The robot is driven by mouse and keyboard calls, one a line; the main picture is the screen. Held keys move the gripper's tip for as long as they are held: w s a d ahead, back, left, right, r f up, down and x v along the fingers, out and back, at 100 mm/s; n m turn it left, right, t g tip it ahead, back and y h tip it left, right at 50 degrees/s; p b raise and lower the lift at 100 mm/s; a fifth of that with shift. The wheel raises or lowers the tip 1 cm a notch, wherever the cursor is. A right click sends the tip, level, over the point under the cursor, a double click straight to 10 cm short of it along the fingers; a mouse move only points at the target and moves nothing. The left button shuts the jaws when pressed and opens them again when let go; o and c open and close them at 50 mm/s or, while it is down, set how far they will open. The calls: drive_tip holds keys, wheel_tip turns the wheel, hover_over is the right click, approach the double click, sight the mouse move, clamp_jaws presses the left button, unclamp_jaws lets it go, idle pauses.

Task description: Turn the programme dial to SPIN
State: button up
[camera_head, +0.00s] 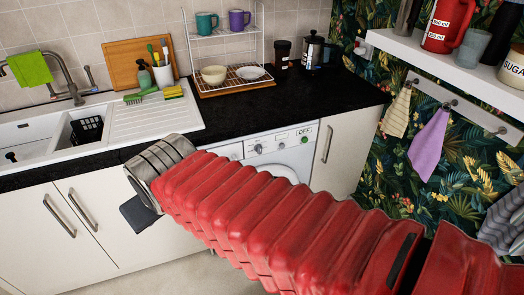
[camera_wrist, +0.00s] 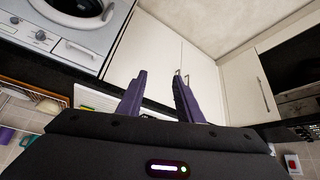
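The white washing machine (camera_head: 232,151) stands under the black worktop, partly hidden behind my red arm. Its panel has small knobs (camera_head: 258,148) and a green spot near a label (camera_head: 304,132) reading OFF. I cannot tell which knob is the programme dial, nor read its pointer. In the wrist view, which is upside down, the machine's panel with two knobs (camera_wrist: 41,36) is at the top left, beside the round door (camera_wrist: 85,12). My gripper (camera_wrist: 159,74) is open and empty, its two purple fingers apart, pointing at white cupboard doors. It is away from the knobs.
The black worktop (camera_head: 290,103) runs above the machine. A white sink (camera_head: 28,135), a dish rack (camera_head: 232,82) and a cafetiere (camera_head: 312,50) are on it. White cupboards with bar handles (camera_head: 60,216) stand left of the machine. Towels (camera_head: 430,143) hang on the right wall.

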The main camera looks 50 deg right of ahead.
drive_tip(key=w+d+f+m+t+h, duration=0.1)
drive_tip(key=w+d+f+t+h, duration=0.15)
drive_tip(key=w+d, duration=1.15)
drive_tip(key=w+d+f+m+t+h, duration=0.15)
drive_tip(key=d+f, duration=0.25)
drive_tip(key=d, duration=0.4)
drive_tip(key=w+d+f+h, duration=0.1)
drive_tip(key=w+d+f, duration=0.25)
drive_tip(key=d, duration=0.55)
drive_tip(key=m+t+h, duration=0.3)
drive_tip(key=t, duration=0.2)
approach(260, 149)
drive_tip(key=v, duration=0.4)
drive_tip(key=shift+s+a, duration=0.15)
drive_tip(key=shift+s, duration=0.25)
drive_tip(key=x, duration=1.3)
drive_tip(key=shift+w+d, duration=0.25)
drive_tip(key=shift+w, duration=0.1)
